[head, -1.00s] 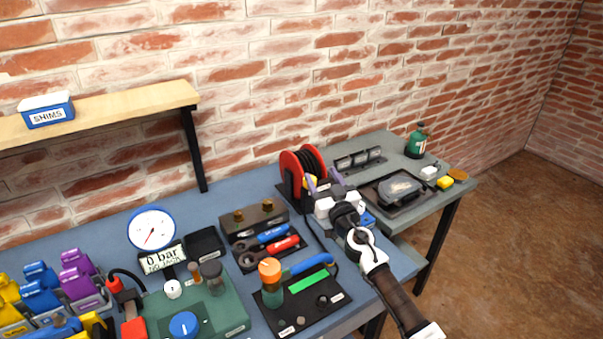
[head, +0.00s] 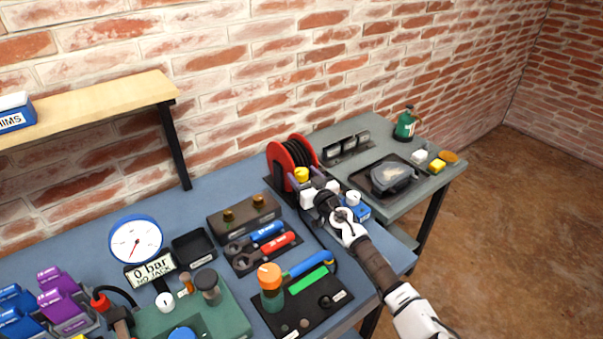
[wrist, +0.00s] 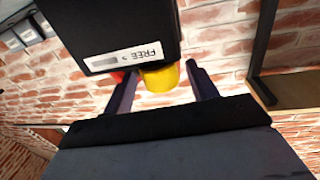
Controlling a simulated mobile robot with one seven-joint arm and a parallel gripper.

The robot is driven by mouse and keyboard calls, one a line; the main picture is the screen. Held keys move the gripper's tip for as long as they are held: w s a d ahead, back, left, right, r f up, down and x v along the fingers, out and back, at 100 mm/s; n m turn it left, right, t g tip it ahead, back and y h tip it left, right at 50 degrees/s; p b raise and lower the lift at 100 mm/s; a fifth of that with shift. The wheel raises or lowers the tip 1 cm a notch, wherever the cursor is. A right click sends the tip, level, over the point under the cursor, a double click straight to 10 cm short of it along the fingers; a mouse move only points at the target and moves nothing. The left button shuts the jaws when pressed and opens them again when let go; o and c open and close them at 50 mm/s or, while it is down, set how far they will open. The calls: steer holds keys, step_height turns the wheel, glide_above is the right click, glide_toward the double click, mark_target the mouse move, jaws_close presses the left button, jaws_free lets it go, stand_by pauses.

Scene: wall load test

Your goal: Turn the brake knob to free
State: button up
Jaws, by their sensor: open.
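The brake knob is a yellow round knob (head: 301,174) at the front of the red cable reel (head: 280,166). It also shows in the wrist view (wrist: 160,78), beside a dark block (wrist: 110,30) whose white label (wrist: 127,56) reads "FREE >" upside down. My gripper (head: 305,179) is at the knob in the head view. In the wrist view my gripper (wrist: 161,73) is open, with one finger on each side of the knob. A gap shows on the right; on the left I cannot tell whether the finger touches. The knob's pointer is not visible.
A blue block with a white knob (head: 354,205) stands close beside my wrist. The black board with an orange-topped knob (head: 270,275) and the wrench tray (head: 266,248) lie left of my arm. A grey side table (head: 402,208) is at the right.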

steer(key=shift+w+a, duration=0.35)
steer(key=shift+w, duration=0.3)
steer(key=shift+c, duration=0.2)
steer(key=c, duration=0.9)
